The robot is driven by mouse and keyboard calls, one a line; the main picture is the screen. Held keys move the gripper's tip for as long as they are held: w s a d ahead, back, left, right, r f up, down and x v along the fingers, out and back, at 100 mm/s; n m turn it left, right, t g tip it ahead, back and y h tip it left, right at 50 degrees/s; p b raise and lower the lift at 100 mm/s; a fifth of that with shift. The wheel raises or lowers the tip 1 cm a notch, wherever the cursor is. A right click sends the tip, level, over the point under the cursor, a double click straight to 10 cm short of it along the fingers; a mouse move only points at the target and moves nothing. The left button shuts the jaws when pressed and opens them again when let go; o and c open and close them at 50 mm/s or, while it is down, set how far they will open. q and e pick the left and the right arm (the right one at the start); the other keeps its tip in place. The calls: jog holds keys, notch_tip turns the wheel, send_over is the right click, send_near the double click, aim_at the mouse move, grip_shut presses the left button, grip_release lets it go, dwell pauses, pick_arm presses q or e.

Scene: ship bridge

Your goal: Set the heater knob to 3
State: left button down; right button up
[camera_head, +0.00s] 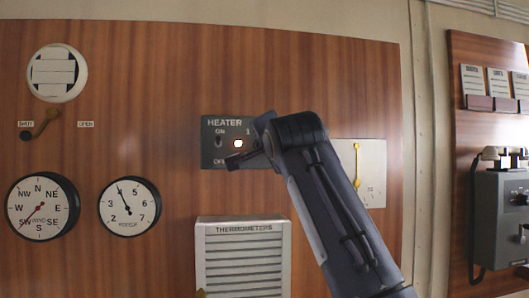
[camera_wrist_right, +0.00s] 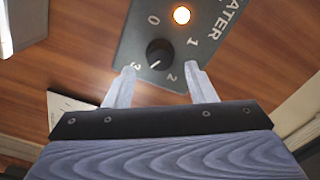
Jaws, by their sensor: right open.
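The grey-green heater panel (camera_head: 215,150) is on the wooden wall, with a lit lamp (camera_head: 238,143) and an ON/OFF switch (camera_head: 219,142). My right gripper covers the knob's part of the panel in the head view. In the right wrist view the black round heater knob (camera_wrist_right: 159,54) sits among the numbers 0, 1, 2 and 3. A small pale mark shows near its lower edge, but I cannot read the setting surely. My right gripper (camera_wrist_right: 163,86) is open, its two fingers apart on either side of the knob and seemingly not touching it. My left gripper is out of view.
A louvred thermometers box (camera_head: 243,258) is below the panel. A pale plate with a yellow handle (camera_head: 357,165) is to the right, partly behind my arm. Two round dials (camera_head: 42,207) are at the left. A telephone (camera_head: 500,215) hangs at the far right.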

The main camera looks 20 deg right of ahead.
jog(key=b+v, duration=0.1)
jog(key=v, duration=0.3)
jog(key=shift+s, duration=0.3)
jog(key=shift+f, duration=0.1)
jog(key=s+d+f+n+g+y+p, duration=0.2)
jog(key=d+f+n+g, duration=0.1)
jog(key=f, duration=0.7)
jog(key=s+d+f+n+g+y+p, duration=0.2)
jog(key=d+f+n+y, duration=0.15)
jog(key=f, duration=0.75)
jog(key=s+a+f+n+g+y+p, duration=0.1)
jog(key=s+a+f, duration=0.5)
jog(key=s+f, duration=0.6)
jog(key=s+a+f+n+g+y+p, duration=0.2)
jog(key=s+a+f+n+g, duration=0.3)
jog(key=s+f, duration=0.7)
notch_tip(320, 180, down, 3)
jog(key=shift+a+f+n+g+p, duration=0.2)
jog(key=shift+a+n+g+p, duration=0.25)
jog(key=shift+a, duration=0.4)
